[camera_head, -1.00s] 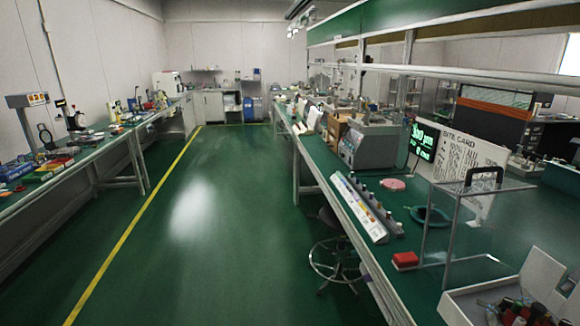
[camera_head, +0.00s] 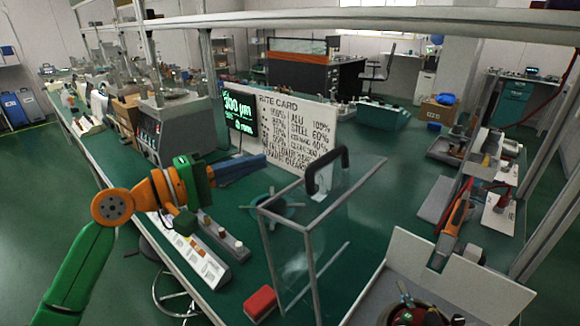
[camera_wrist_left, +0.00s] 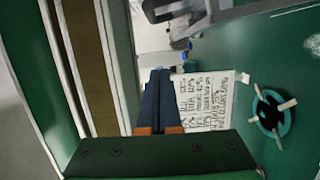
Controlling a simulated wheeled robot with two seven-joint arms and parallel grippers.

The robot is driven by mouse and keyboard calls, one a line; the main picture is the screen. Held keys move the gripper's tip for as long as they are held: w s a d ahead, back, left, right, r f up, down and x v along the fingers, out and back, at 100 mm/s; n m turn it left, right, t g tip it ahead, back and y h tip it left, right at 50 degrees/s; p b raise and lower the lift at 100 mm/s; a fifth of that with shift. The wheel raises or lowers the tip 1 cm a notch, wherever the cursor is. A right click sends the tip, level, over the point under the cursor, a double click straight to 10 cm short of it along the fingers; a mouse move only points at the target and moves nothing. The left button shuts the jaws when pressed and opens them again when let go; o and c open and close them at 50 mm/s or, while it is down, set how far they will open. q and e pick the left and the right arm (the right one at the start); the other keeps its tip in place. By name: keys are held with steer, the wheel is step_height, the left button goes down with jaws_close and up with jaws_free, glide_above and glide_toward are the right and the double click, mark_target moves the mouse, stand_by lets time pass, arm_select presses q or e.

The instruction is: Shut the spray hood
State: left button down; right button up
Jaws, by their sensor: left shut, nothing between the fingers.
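The spray hood appears to be the clear box with a grey frame (camera_head: 310,228) and a black handle (camera_head: 326,168) on its top edge, standing on the green bench in the head view. I cannot tell from its clear panels how far it is open. My left gripper (camera_head: 262,162) is shut and empty, its dark blue fingers held above the bench to the left of the handle, apart from it. The fingers also show in the left wrist view (camera_wrist_left: 159,76), pointing toward the printed card. My right gripper is not in view.
A printed card (camera_head: 297,130) and a green-lit display (camera_head: 239,110) stand behind the gripper. A white open box (camera_head: 455,285) stands at the right front.

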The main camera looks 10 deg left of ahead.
arm_select(q)
steer(key=w+d+p, duration=0.1)
steer(key=d+p, duration=0.1)
steer(key=d, duration=0.1)
steer(key=w+d+p, duration=0.1)
steer(key=d+p, duration=0.1)
steer(key=d, duration=0.1)
steer(key=d+r+p, duration=0.1)
steer(key=d+p, duration=0.1)
steer(key=d, duration=0.1)
steer(key=shift+w, duration=0.4)
steer(key=shift+s, duration=0.3)
steer(key=shift+s+d+f, duration=0.1)
steer(key=shift+s+d, duration=0.15)
steer(key=shift+d, duration=0.1)
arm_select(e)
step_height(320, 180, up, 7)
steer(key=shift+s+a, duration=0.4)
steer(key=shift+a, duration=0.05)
arm_select(q)
steer(key=shift+w+f, duration=0.1)
steer(key=shift+w, duration=0.05)
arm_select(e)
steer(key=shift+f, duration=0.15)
arm_select(q)
steer(key=shift+w, duration=0.1)
